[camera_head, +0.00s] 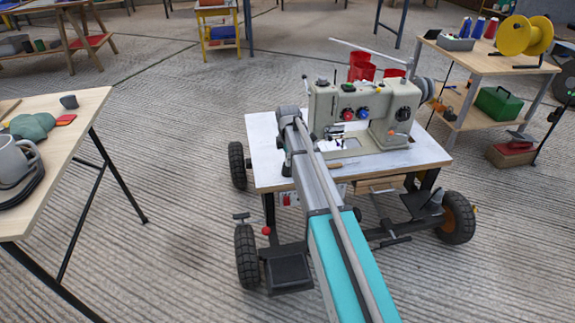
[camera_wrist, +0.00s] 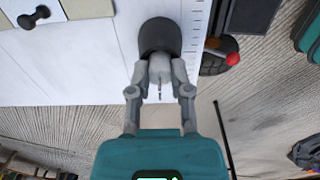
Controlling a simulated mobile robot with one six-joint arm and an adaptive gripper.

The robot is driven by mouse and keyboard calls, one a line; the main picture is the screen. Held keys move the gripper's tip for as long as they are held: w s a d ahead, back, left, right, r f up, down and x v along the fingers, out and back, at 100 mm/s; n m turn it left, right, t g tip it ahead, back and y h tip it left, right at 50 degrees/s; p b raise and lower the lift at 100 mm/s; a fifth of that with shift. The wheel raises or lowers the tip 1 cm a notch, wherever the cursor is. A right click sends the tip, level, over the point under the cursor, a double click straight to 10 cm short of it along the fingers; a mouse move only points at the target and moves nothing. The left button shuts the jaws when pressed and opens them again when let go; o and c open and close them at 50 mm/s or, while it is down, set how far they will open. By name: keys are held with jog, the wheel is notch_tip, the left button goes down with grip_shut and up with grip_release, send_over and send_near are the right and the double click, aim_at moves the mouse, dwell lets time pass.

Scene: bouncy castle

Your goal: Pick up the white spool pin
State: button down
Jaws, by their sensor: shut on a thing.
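In the wrist view my gripper (camera_wrist: 160,72) is closed around a small pale, whitish piece, the white spool pin (camera_wrist: 160,65), with a fingertip touching each side. A thin dark tip shows below the piece. A dark rounded part (camera_wrist: 160,36) lies just beyond it; I cannot tell whether the two are joined. In the head view my arm reaches to the left side of the sewing machine (camera_head: 352,118), above the white table top (camera_head: 268,150). My fingers and the pin are hidden there by the arm.
A wooden table (camera_head: 75,108) with a grey mug (camera_head: 12,160) is at left. A side table (camera_head: 470,62) with a yellow reel (camera_head: 524,36) is at right. Open floor lies between.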

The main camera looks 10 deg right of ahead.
jog(key=shift+r, duration=0.2)
jog(key=shift+r+p, duration=0.75)
jog(key=shift+p, duration=0.25)
jog(key=s+r+p, duration=1.1)
jog(key=s, duration=0.3)
jog(key=shift+a, duration=0.15)
jog(key=shift+a, duration=0.1)
